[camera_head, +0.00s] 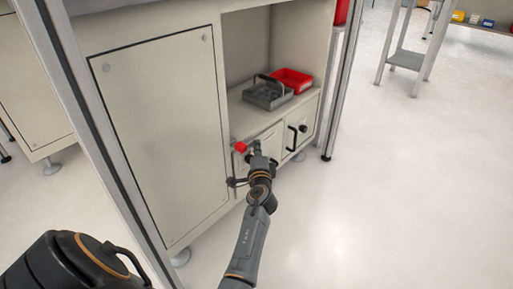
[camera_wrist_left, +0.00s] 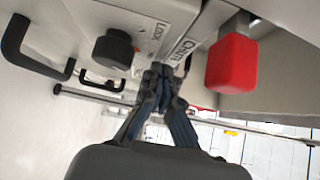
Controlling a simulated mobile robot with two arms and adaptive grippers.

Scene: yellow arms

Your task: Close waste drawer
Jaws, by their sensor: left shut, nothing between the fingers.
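The cabinet has pale drawer fronts under its open shelf. The right-hand front (camera_head: 308,113) carries a black upright handle (camera_head: 292,138) and a black round knob (camera_head: 303,128). My left gripper (camera_head: 256,148) is shut and empty in front of the left-hand front, beside a red knob (camera_head: 241,146). In the left wrist view the shut fingers (camera_wrist_left: 160,75) are close to a labelled pale surface, between the black knob (camera_wrist_left: 113,48) and the red knob (camera_wrist_left: 231,62). I cannot tell which front is the waste drawer, how far it is open, or whether the fingers touch it.
A grey tray (camera_head: 268,96) with a handle and a red bin (camera_head: 293,80) stand on the shelf above the fronts. A large closed panel (camera_head: 165,130) is to the left. A metal post (camera_head: 345,75) stands at the right corner.

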